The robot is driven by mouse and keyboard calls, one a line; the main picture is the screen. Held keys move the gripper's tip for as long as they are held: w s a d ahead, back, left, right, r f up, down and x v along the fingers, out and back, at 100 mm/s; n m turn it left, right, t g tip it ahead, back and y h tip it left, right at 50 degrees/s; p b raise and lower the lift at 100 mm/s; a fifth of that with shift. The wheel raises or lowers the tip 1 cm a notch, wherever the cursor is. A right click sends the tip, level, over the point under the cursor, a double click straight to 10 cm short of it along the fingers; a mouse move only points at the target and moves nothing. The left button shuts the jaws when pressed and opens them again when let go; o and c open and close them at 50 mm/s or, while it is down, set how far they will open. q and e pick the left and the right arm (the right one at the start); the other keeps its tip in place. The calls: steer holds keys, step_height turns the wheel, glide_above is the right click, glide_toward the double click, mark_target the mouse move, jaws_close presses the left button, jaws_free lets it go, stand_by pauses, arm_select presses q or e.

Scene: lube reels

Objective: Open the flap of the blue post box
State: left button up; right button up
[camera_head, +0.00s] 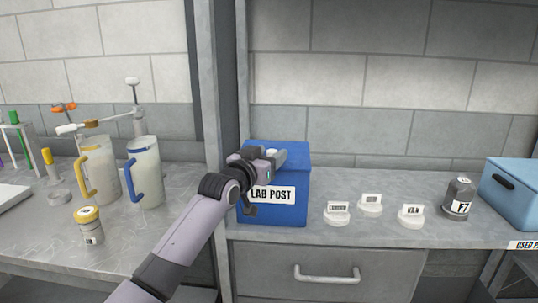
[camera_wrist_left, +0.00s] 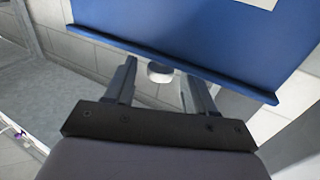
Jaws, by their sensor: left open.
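The blue post box (camera_head: 290,210) stands on the grey bench, with a white "LAB POST" label (camera_head: 272,195) on its front. My left gripper (camera_head: 266,160) is at the upper left of the box and hides part of its top and front. In the left wrist view, a blue panel (camera_wrist_left: 200,30) with a raised edge fills the top. A small pale round knob (camera_wrist_left: 159,72) shows by that edge, between the open fingers. I cannot tell whether the fingers touch it. How far the flap stands open is hidden. My right gripper is not in view.
A grey post (camera_head: 211,90) rises left of the box. To the right are several white labelled holders (camera_head: 411,216), a dark bottle (camera_head: 459,199) and a light blue box (camera_head: 515,184). Two jugs (camera_head: 145,172) stand on the left bench. A drawer (camera_head: 325,275) is below.

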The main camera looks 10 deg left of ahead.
arm_select(q)
steer(key=shift+w, duration=0.15)
steer(key=shift+c, duration=0.4)
jaws_close()
steer(key=shift+r, duration=0.15)
